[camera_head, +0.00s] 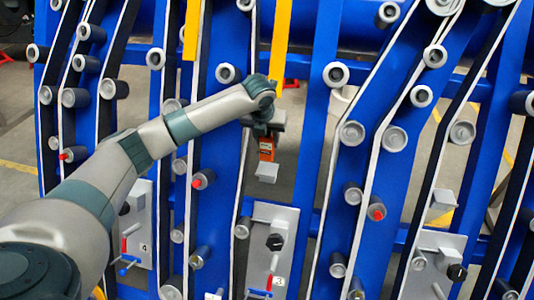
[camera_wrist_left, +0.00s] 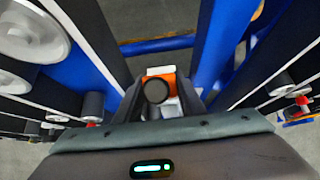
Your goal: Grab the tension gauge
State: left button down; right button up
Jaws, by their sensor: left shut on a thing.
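The tension gauge (camera_head: 267,150) is a small orange and dark device with a light grey block (camera_head: 266,172) at its lower end. It hangs below my left gripper (camera_head: 266,135) in the head view, in a gap between blue frame bars. My left gripper is shut on it. In the left wrist view the gauge (camera_wrist_left: 168,74) shows orange and white between the two dark fingers, with a round black part (camera_wrist_left: 156,91) in front. The gripper hides its upper end. My right gripper is not in view.
Blue upright beams (camera_head: 320,100) with pale belts and grey rollers (camera_head: 352,133) stand close on both sides. Grey plates with levers (camera_head: 272,240) sit below, and a yellow bar (camera_head: 281,40) is above. Grey floor shows through the gaps.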

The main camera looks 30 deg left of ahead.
pick_arm(q)
jog(key=shift+r, duration=0.7)
jog(key=s+d+b, duration=0.2)
jog(key=s, duration=0.7)
jog(key=s+d+b, duration=0.2)
jog(key=s+b, duration=0.1)
jog(key=s, duration=0.6)
jog(key=shift+s+d, duration=0.3)
jog(key=shift+d, duration=0.05)
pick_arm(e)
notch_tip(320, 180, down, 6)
